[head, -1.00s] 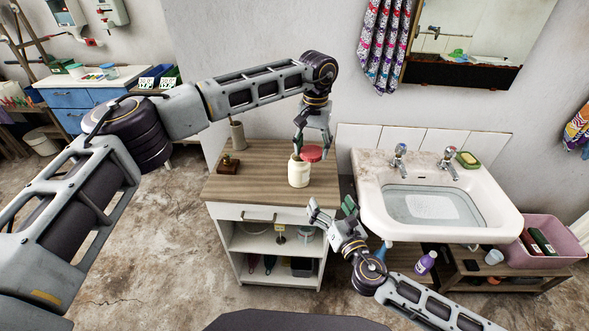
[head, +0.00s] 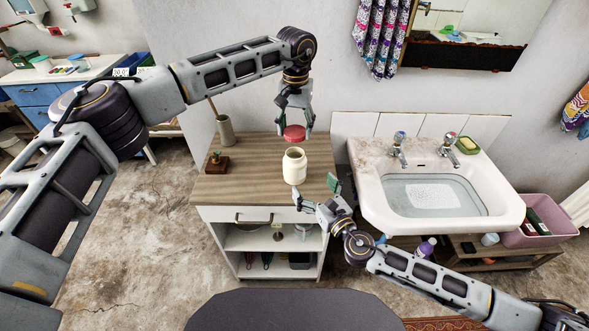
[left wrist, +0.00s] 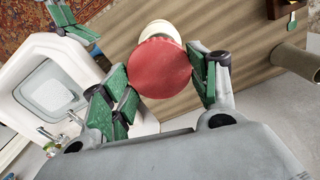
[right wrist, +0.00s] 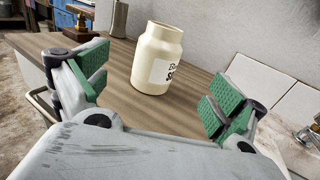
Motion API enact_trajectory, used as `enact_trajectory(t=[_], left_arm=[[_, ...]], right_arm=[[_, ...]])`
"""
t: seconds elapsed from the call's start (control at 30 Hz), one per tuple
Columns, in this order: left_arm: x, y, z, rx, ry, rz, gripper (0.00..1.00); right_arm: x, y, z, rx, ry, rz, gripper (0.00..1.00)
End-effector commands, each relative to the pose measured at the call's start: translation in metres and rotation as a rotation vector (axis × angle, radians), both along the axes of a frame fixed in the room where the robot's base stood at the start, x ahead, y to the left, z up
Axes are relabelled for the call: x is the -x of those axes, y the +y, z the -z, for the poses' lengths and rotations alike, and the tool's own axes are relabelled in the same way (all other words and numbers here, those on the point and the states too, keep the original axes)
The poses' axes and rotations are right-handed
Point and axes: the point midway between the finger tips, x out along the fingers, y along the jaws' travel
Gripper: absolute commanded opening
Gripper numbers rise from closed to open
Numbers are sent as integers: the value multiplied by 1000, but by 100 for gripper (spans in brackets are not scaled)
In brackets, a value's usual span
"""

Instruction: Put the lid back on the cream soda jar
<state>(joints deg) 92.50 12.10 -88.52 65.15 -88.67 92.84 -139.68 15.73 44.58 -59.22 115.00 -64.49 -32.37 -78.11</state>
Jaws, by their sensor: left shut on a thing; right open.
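The cream jar (head: 294,168) stands upright on the wooden top of the cabinet, its mouth open. Its printed label is partly readable in the right wrist view (right wrist: 158,62). My left gripper (head: 294,122) is shut on the red lid (head: 294,133) and holds it above and apart from the jar. In the left wrist view the lid (left wrist: 160,68) is between the green finger pads and hides much of the jar (left wrist: 160,28). My right gripper (head: 319,195) is open and empty, at the cabinet's front right, with its fingers pointing toward the jar without touching it.
A wooden block with a small dark object (head: 217,163) and a grey vase-like holder (head: 225,130) stand on the cabinet top's left (head: 255,187). A water-filled washbasin (head: 365,210) is at the right. The cabinet top between holder and jar is clear.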

Motion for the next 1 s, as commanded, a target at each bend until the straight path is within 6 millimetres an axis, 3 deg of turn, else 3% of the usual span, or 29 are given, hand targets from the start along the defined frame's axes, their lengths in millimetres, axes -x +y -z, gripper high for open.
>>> enact_trajectory(t=[0.37, 1.0], left_arm=[[0, 0, 0, 0, 0, 0, 50], [0, 0, 0, 0, 0, 0, 50]], right_arm=[[-10, 5, 0, -2, 0, 1, 95], [-70, 36, -1, -2, -1, 1, 95]])
